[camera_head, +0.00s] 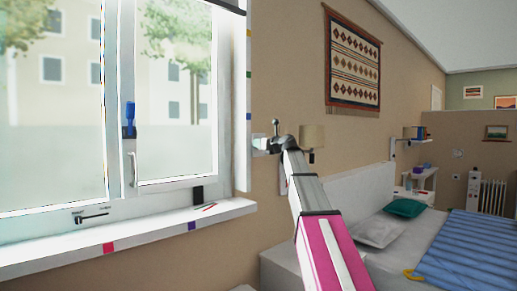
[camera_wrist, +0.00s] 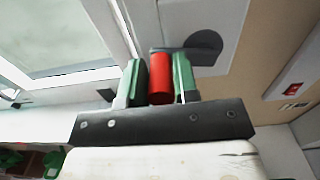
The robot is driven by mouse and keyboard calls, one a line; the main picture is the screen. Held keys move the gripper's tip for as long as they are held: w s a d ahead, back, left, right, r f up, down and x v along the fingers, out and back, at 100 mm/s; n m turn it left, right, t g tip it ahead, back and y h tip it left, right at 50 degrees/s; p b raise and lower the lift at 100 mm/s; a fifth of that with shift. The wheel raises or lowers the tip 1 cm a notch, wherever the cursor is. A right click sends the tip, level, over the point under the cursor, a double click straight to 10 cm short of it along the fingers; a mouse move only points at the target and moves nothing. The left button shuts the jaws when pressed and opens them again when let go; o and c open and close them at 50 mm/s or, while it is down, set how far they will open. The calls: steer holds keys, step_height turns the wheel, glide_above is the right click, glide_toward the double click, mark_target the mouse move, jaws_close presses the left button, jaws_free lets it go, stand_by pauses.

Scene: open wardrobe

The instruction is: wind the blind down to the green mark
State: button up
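My gripper (camera_wrist: 161,80) has its two green fingers on either side of a red crank handle (camera_wrist: 161,76), and they appear closed on it. The handle meets a dark crank arm with a round hub (camera_wrist: 203,46). In the head view my gripper (camera_head: 277,143) is at the wall just right of the window, small and partly hidden by my arm. A dark bar (camera_head: 226,6) crosses the top of the window and may be the blind's lower edge.
The window sill (camera_head: 140,231) juts out at left with small items on it.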

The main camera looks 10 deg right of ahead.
steer(key=shift+w+d+r, duration=0.1)
steer(key=shift+d+r, duration=0.05)
steer(key=shift+r, duration=0.1)
steer(key=shift+o, duration=0.2)
steer(key=shift+o, duration=1.2)
steer(key=shift+w+d+r, duration=0.3)
steer(key=shift+d+r, duration=0.1)
steer(key=shift+r, duration=0.2)
steer(key=shift+o, duration=0.3)
steer(key=shift+w+d+r, duration=0.2)
steer(key=shift+d+r, duration=0.1)
steer(key=shift+r, duration=0.05)
